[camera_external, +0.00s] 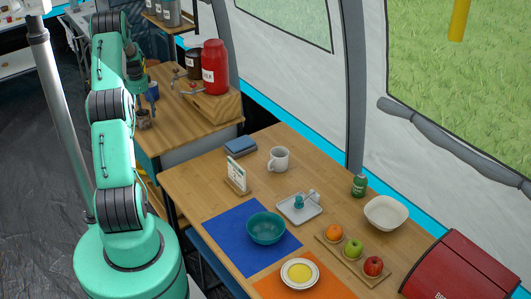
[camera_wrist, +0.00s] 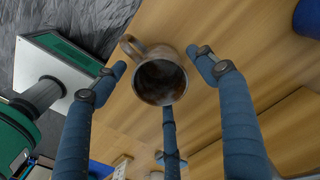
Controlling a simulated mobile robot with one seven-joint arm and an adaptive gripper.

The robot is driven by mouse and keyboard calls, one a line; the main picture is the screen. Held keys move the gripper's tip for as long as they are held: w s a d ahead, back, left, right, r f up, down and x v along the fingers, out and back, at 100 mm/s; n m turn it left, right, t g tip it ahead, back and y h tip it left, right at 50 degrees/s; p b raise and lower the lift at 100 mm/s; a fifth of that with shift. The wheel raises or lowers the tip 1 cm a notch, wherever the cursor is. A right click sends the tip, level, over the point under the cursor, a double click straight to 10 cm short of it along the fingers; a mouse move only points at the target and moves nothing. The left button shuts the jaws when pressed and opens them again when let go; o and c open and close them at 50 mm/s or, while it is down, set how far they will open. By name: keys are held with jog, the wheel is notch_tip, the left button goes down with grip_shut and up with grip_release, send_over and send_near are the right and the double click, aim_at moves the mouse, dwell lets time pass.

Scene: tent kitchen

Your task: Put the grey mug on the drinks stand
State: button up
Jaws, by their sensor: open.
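A dull brownish-grey mug (camera_wrist: 160,80) stands on a wooden counter in the wrist view, its handle at the upper left. In the external view a small dark mug (camera_external: 143,120) sits on the side counter, below the end of my arm. My gripper (camera_wrist: 158,63) is open, its blue fingers spread around the mug with nothing clamped. A pale grey-white mug (camera_external: 279,159) stands on the dining table; I cannot tell which mug the task means. A wooden stand (camera_external: 222,106) on the side counter, carrying a red canister (camera_external: 215,68), may be the drinks stand.
A dark jar (camera_external: 194,65) stands beside the red canister, with metal utensils or taps in front. A blue object (camera_wrist: 309,18) is at the wrist view's upper right. The dining table holds a teal bowl (camera_external: 266,227), a white bowl (camera_external: 385,212) and a fruit tray (camera_external: 336,254).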

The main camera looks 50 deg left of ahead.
notch_tip(320, 180, up, 10)
jog(key=p, duration=0.2)
jog(key=shift+a, duration=0.1)
dwell(0.7)
jog(key=shift+r, duration=0.1)
